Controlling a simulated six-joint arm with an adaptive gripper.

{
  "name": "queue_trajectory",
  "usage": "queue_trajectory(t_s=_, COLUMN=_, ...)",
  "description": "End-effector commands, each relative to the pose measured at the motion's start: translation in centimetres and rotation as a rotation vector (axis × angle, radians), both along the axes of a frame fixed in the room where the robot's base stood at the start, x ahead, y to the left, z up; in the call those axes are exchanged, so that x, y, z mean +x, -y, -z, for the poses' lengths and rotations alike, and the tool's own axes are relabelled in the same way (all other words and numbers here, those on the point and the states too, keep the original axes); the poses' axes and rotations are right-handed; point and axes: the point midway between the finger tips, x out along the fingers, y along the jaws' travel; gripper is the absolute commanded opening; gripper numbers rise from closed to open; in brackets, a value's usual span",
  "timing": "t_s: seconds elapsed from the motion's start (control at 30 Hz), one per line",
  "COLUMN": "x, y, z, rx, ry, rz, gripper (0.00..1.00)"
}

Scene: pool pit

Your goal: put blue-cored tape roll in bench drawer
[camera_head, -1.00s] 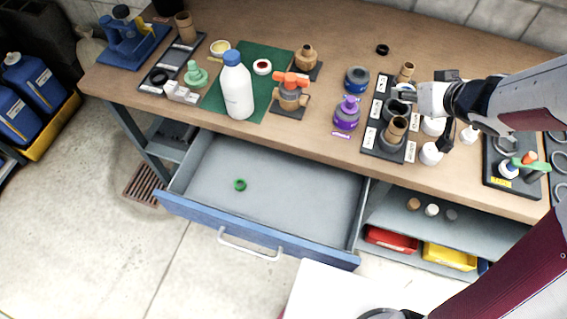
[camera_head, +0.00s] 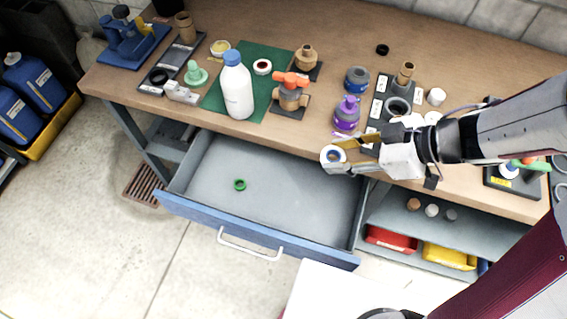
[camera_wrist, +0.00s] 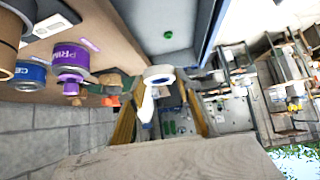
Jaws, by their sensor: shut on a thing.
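A white tape roll with a blue core (camera_head: 333,155) is held between the fingertips of my gripper (camera_head: 343,156), above the right side of the open drawer near the bench's front edge. In the wrist view the tape roll (camera_wrist: 159,76) shows white outside and blue inside, between the yellowish fingers of my gripper (camera_wrist: 160,100). The bench drawer (camera_head: 285,190) is pulled out, with a grey inside and a blue front. A small green ring (camera_head: 240,185) lies on its floor; the rest of the floor in view is bare.
On the bench (camera_head: 190,125) stand a white bottle with a blue cap (camera_head: 237,92), an orange-handled valve (camera_head: 290,90), a purple primer can (camera_head: 347,114) and a blue can (camera_head: 357,79). Another white roll (camera_head: 262,67) lies on the green mat.

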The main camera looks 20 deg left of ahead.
Motion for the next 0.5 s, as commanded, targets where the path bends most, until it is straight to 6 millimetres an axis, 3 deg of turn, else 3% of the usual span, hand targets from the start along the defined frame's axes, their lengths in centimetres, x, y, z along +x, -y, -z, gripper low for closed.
queue_trajectory(t_s=0.1, x=-1.7, y=0.2, z=0.4, rx=0.002, ry=0.000, rz=-0.055, gripper=0.24)
queue_trajectory(t_s=0.5, x=-1.5, y=0.1, z=4.3, rx=0.004, ry=-0.004, rz=-0.049, gripper=0.24)
